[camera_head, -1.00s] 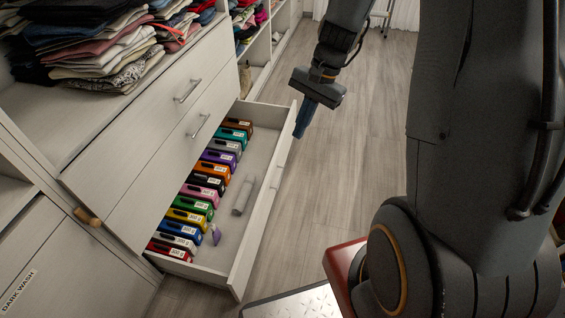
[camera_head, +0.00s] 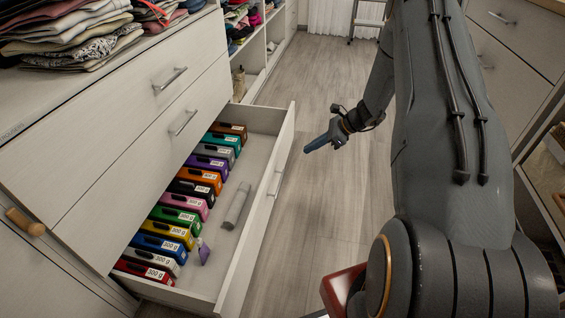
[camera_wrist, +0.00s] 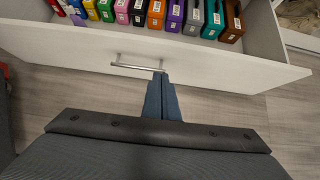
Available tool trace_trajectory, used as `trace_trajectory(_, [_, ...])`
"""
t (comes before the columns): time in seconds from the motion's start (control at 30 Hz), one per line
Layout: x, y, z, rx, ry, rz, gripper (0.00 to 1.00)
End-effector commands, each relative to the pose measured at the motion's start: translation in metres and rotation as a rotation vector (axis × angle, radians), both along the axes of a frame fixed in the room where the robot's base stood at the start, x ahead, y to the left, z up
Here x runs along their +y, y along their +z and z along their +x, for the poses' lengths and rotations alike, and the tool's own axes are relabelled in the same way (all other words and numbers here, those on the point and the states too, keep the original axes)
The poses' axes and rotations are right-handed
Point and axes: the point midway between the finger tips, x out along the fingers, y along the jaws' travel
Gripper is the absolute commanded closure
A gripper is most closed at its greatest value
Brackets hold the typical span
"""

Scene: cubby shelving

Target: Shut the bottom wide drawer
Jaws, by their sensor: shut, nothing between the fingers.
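The bottom wide drawer (camera_head: 262,222) is pulled open at the left in the head view, with its front panel facing the aisle. Its bar handle (camera_head: 275,182) is on that front; the handle also shows in the wrist view (camera_wrist: 137,67). Several coloured boxes (camera_head: 180,216) stand in a row inside, beside a grey cylinder (camera_head: 237,205) and a small purple item (camera_head: 204,252). My gripper (camera_head: 308,149) is shut and empty, outside the drawer and pointing toward its front. In the wrist view its closed fingertips (camera_wrist: 161,78) appear near the handle's right end; I cannot tell whether they touch.
Two shut drawers with bar handles (camera_head: 170,78) are above the open one, with folded clothes (camera_head: 75,35) on top. The wooden floor (camera_head: 300,215) in the aisle is clear. A ladder (camera_head: 366,20) stands at the back. More drawers (camera_head: 510,40) line the right side.

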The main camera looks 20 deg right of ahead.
Motion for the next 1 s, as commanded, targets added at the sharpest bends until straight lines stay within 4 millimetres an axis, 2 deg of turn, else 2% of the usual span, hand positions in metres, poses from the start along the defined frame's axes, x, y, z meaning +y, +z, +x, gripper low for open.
trace_trajectory(0.23, [0.01,-0.018,0.009,0.002,-0.011,0.007,1.0])
trace_trajectory(0.67, [0.061,-0.077,0.037,0.002,-0.009,0.007,1.0])
trace_trajectory(0.8, [0.078,-0.076,0.048,-0.001,-0.009,0.005,1.0])
trace_trajectory(1.0, [0.092,-0.075,0.056,0.001,-0.011,0.005,1.0])
